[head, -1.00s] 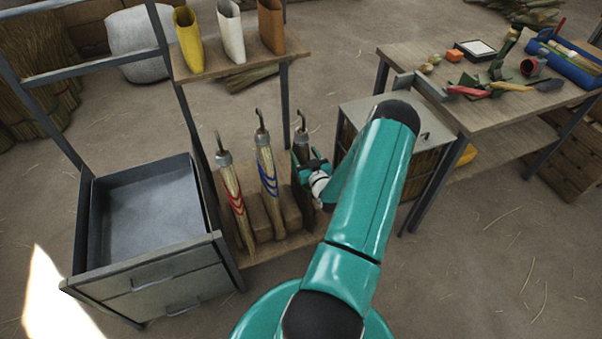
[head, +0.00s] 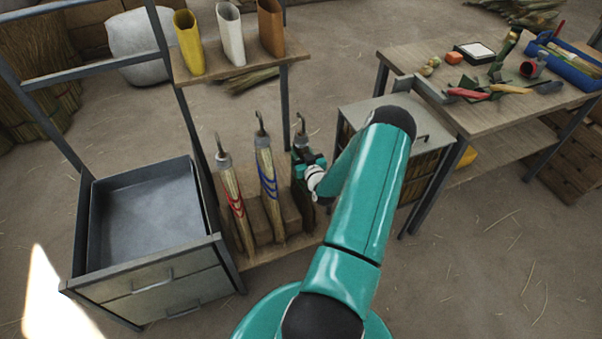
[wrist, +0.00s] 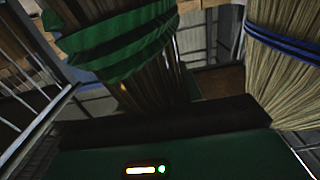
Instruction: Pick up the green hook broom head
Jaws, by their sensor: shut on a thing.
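The green hook broom head (head: 301,139) stands upright at the right end of a row of three, its metal hook pointing up. My gripper (head: 306,160) is shut on it just below the collar and covers part of its upper body in the head view. In the wrist view, its straw (wrist: 150,85) and green bands (wrist: 115,45) fill the upper left, close to the palm. My fingertips cannot be made out there.
The blue-banded broom head (head: 267,170) stands close to the left, with the red-banded one (head: 231,190) beyond it. A shelf with three holders (head: 230,35) is above and behind. A grey cabinet (head: 400,115) stands close on the right.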

